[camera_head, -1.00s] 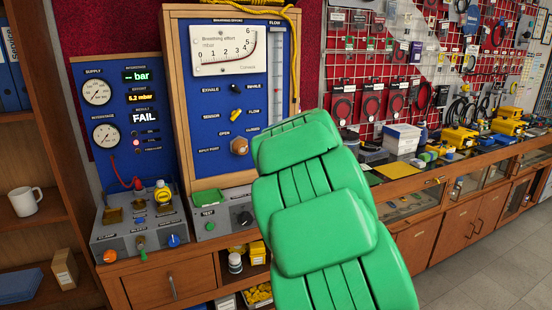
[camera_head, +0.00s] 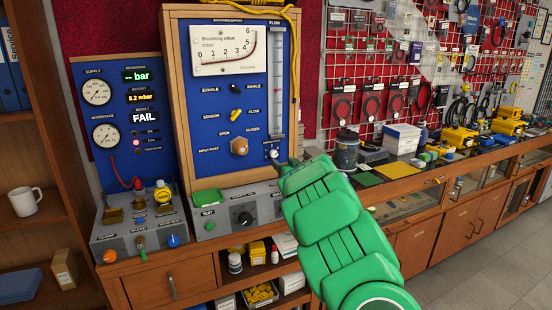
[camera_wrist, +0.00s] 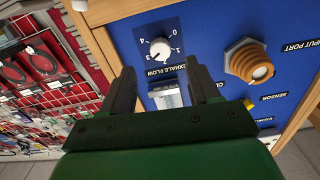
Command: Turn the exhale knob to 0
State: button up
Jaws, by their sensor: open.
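In the head view the knob (camera_head: 272,154) sits at the lower right of the panel, below the flow tube. My gripper (camera_wrist: 160,84) is open and empty, its dark fingers apart, with the knob just beyond the gap between them. In the head view my gripper (camera_head: 286,164) is close by the knob and partly hidden by my green arm.
An orange input port (camera_head: 239,146) sticks out left of the knob. The wooden panel frame (camera_head: 308,73) and a yellow hose (camera_head: 296,60) are at its right edge. A grey console (camera_head: 240,212) with a black knob lies below. A dark pot (camera_head: 346,150) stands right.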

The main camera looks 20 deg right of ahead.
aim_at(274, 156)
jog(key=shift+w, duration=2.5)
jog(key=shift+w+f, duration=0.1)
jog(key=shift+w, duration=0.85)
jog(key=shift+c, duration=0.2)
jog(key=c, duration=1)
jog(key=shift+n, duration=0.3)
